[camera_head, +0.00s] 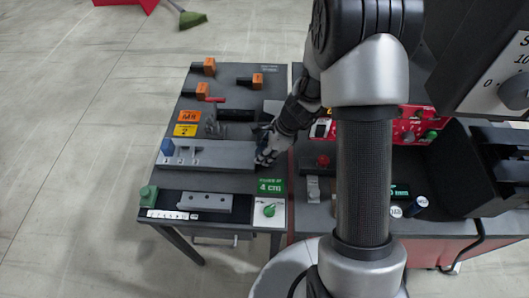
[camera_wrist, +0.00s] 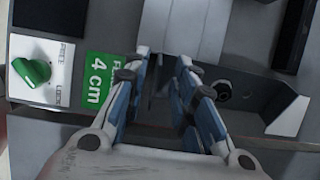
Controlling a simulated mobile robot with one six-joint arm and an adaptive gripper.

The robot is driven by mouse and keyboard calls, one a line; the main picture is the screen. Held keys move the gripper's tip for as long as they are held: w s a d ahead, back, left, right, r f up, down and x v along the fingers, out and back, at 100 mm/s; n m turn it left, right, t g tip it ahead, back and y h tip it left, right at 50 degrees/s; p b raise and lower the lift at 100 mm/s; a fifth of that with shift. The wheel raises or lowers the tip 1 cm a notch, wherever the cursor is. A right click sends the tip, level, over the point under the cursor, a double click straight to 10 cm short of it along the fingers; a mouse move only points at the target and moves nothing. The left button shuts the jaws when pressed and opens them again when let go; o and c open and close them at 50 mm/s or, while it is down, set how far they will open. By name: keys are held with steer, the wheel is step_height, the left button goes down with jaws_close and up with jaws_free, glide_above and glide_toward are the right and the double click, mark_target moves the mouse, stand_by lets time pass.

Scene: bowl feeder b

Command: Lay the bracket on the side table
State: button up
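I cannot tell for certain which part is the bracket. A small grey metal piece (camera_head: 313,188) lies on the red-edged bench, and a grey bar with holes (camera_head: 205,203) lies near the front of the dark grey table (camera_head: 215,180) on the left. Which surface is the side table is also unclear. My gripper (camera_head: 263,158) is low over that left table, at the right end of a long grey rail (camera_head: 220,154). In the wrist view, my gripper (camera_wrist: 163,62) has its two blue-padded fingers apart, with nothing clearly held between them.
A green "4 cm" label (camera_head: 272,185) and green knob (camera_head: 269,210) lie in front of my gripper. A blue block (camera_head: 167,147) stands at the rail's left end. Several orange blocks (camera_head: 209,66) stand behind. Black bins (camera_head: 495,150) stand at right.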

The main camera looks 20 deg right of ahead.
steer(key=shift+r, duration=0.1)
steer(key=shift+r+p, duration=0.3)
steer(key=shift+p, duration=0.05)
steer(key=s+d+r+n+p, duration=0.1)
steer(key=s+r+n+p, duration=0.2)
steer(key=r, duration=0.8)
steer(key=s+r+n+p, duration=0.2)
steer(key=s+r+n, duration=0.15)
steer(key=r, duration=0.75)
steer(key=s+r+n+t+h, duration=0.1)
steer(key=s+r+n+h, duration=0.1)
steer(key=s+r+n, duration=0.3)
steer(key=s+r+n+t+h, duration=0.1)
steer(key=s+r+n, duration=0.4)
steer(key=s+n, duration=0.5)
steer(key=shift+s+r+t+h, duration=0.4)
steer(key=shift+s+h, duration=0.2)
steer(key=shift+s, duration=0.35)
steer(key=shift+d, duration=0.1)
